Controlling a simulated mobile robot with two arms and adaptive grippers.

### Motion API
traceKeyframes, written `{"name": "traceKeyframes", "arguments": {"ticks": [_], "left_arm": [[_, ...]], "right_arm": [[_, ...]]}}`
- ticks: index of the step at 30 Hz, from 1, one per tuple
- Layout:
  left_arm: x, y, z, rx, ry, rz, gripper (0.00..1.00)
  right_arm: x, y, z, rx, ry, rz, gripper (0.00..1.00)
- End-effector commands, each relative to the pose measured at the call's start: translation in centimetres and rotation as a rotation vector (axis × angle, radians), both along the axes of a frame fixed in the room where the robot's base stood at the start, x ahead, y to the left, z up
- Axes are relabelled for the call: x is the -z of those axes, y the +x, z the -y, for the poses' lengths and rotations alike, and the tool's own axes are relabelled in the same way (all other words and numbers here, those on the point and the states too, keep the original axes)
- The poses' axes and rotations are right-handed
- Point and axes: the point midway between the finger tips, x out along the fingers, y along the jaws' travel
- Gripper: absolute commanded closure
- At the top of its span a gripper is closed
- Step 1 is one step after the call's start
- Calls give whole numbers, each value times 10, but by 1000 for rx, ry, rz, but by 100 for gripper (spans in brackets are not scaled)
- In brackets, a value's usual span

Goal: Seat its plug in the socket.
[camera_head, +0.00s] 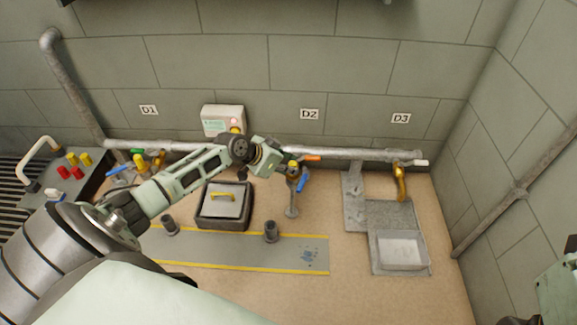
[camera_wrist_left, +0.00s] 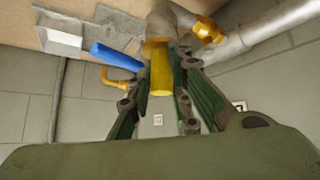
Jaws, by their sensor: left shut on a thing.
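My left gripper (camera_head: 283,166) reaches to the pipe near the D2 sign (camera_head: 309,114). In the left wrist view its two fingers (camera_wrist_left: 163,100) are shut on a yellow plug (camera_wrist_left: 161,72), a short plain cylinder. The plug's far end meets or overlaps the mouth of a brass valve fitting (camera_wrist_left: 158,48); I cannot tell whether it is inside. A blue lever (camera_wrist_left: 116,57) sits beside this fitting, and also shows in the head view (camera_head: 303,181). In the head view the gripper hides most of the plug and the socket. My right gripper is not in view.
A grey pipe (camera_head: 350,154) runs along the wall, with an orange lever (camera_head: 312,158) close to my gripper. A brass tap (camera_head: 400,182) hangs under D3 (camera_head: 401,118). Red and yellow plugs stand on the left bench (camera_head: 92,184). A black-rimmed box (camera_head: 222,223) lies below my arm.

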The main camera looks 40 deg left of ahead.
Motion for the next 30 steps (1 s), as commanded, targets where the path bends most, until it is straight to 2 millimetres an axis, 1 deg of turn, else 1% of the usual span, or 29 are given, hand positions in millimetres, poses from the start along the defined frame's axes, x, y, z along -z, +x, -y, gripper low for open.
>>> {"name": "traceKeyframes", "arguments": {"ticks": [7, 8, 14, 15, 21, 27, 30], "left_arm": [[-1, 0, 0, 0, 0, 1, 100], [-1, 0, 0, 0, 0, 1, 79], [0, 0, 0, 0, 0, 1, 61], [0, 0, 0, 0, 0, 1, 60], [0, 0, 0, 0, 0, 0, 60], [0, 0, 0, -1, 0, -1, 42], [0, 0, 0, -1, 0, -1, 41]], "right_arm": [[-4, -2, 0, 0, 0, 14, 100], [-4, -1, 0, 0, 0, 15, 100], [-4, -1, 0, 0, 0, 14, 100], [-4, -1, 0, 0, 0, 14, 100], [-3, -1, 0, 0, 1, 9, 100], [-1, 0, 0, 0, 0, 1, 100], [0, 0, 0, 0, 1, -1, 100]]}}
